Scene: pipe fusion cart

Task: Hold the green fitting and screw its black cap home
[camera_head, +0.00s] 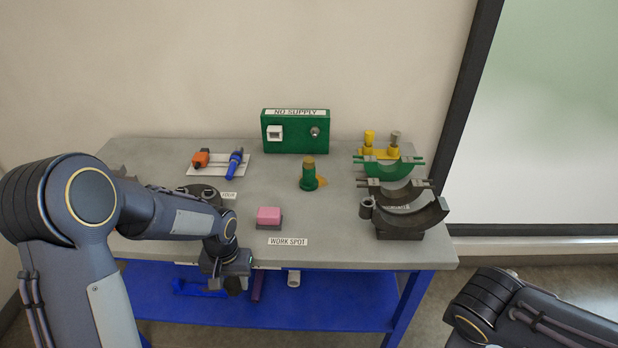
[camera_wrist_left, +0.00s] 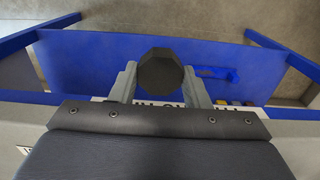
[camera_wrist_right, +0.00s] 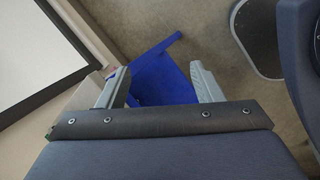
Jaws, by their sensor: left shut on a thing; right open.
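The green fitting (camera_head: 309,181) stands upright on the cart top, right of centre, with a tan-brown upper end. My left gripper (camera_head: 230,280) hangs at the cart's front edge, away from the fitting and in front of it to the left. It is shut on a dark, many-sided piece that looks like the black cap (camera_wrist_left: 160,73), which sits between both fingers in the left wrist view. In the head view this cap is mostly hidden by the gripper. My right gripper (camera_wrist_right: 160,75) is open and empty beyond the cart's right side; the head view shows only its arm.
A pink block (camera_head: 268,214) sits by the WORK SPOT label (camera_head: 287,241). A green NO SUPPLY box (camera_head: 295,139) stands behind. Curved clamps (camera_head: 412,217) stand at right, and orange and blue tools (camera_head: 235,164) lie at left. A blue shelf (camera_head: 330,300) is below.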

